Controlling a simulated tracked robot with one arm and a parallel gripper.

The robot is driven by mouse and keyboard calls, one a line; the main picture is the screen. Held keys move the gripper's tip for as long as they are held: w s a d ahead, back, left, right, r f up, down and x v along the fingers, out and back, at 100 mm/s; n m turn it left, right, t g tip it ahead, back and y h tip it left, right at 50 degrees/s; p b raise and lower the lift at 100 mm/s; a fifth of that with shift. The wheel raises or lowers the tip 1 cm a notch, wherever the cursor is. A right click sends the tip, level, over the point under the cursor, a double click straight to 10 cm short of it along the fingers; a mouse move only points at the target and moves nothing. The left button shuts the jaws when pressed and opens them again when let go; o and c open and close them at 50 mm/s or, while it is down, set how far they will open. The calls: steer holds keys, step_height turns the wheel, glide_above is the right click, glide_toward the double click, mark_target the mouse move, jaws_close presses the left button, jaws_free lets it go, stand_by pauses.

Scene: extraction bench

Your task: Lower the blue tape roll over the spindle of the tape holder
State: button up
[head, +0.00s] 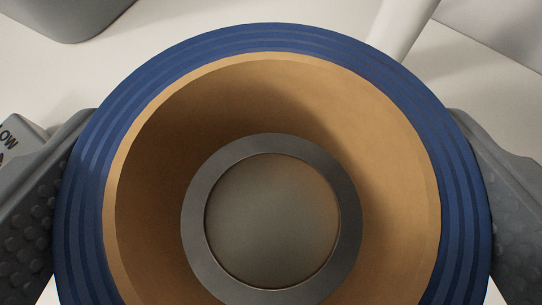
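The blue tape roll (273,39) fills most of the head view, seen from above, with its near edge cut off by the picture's bottom. Its tan cardboard core (150,190) is open in the middle. My gripper (272,215) is shut on the roll, one ridged grey finger pressing each side. Through the core shows a round grey spindle top (271,225), a darker ring around a paler disc. It lies roughly in the middle of the opening, with tan core visible around it. I cannot tell whether the roll is above the spindle or around it. The rest of the tape holder is hidden.
A pale bench surface (170,40) shows behind the roll. A grey object (70,15) stands at the top left, and a pale post (402,25) rises at the top right. A light grey block with dark lettering (14,140) is at the left edge.

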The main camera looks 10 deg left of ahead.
steer(key=shift+f, duration=0.45)
steer(key=o, duration=0.7)
steer(key=shift+r, duration=0.1)
step_height(320, 180, up, 9)
steer(key=p, duration=0.4)
steer(key=shift+p, duration=0.35)
stand_by(0.3)
stand_by(0.7)
